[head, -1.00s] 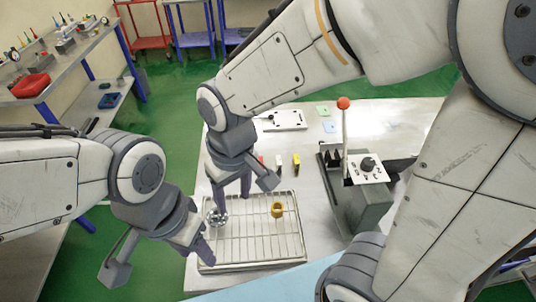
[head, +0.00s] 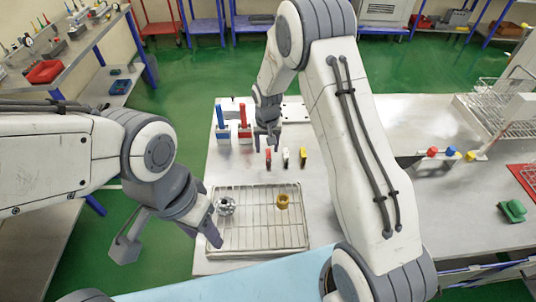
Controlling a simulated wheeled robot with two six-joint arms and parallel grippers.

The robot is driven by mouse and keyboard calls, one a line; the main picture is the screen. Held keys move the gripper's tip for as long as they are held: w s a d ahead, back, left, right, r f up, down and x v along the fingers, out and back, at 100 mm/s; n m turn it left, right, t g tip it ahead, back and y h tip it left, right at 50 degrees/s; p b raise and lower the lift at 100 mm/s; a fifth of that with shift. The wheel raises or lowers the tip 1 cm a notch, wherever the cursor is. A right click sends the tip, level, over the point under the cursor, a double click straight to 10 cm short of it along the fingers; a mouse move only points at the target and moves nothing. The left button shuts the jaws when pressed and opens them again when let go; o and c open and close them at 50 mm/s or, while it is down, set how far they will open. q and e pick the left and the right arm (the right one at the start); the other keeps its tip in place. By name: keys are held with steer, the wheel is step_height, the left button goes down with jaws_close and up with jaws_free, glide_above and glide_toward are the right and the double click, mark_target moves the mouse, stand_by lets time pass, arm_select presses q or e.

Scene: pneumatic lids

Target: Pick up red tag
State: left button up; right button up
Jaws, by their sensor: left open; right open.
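A small red tag (head: 268,157) stands on the steel table, the leftmost in a short row with a white tag (head: 286,158) and a yellow tag (head: 303,157). My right gripper (head: 267,138) is open, its fingers pointing down, and appears just above or behind the red tag. I cannot tell whether it touches the tag. My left gripper (head: 168,241) is open and empty at the table's front left, far from the tags.
A wire rack (head: 258,235) in front holds a metal ring part (head: 225,206) and a brass ring (head: 283,201). A green object (head: 512,211) lies at the right.

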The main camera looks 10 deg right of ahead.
mark_target(268, 153)
steer(key=f+p, duration=0.1)
steer(key=f, duration=0.2)
steer(key=w+f+p, duration=0.1)
steer(key=shift+d+f+p, duration=0.2)
steer(key=shift+d+p, duration=0.1)
steer(key=shift+d, duration=0.05)
steer(key=shift+f, duration=0.4)
jaws_close()
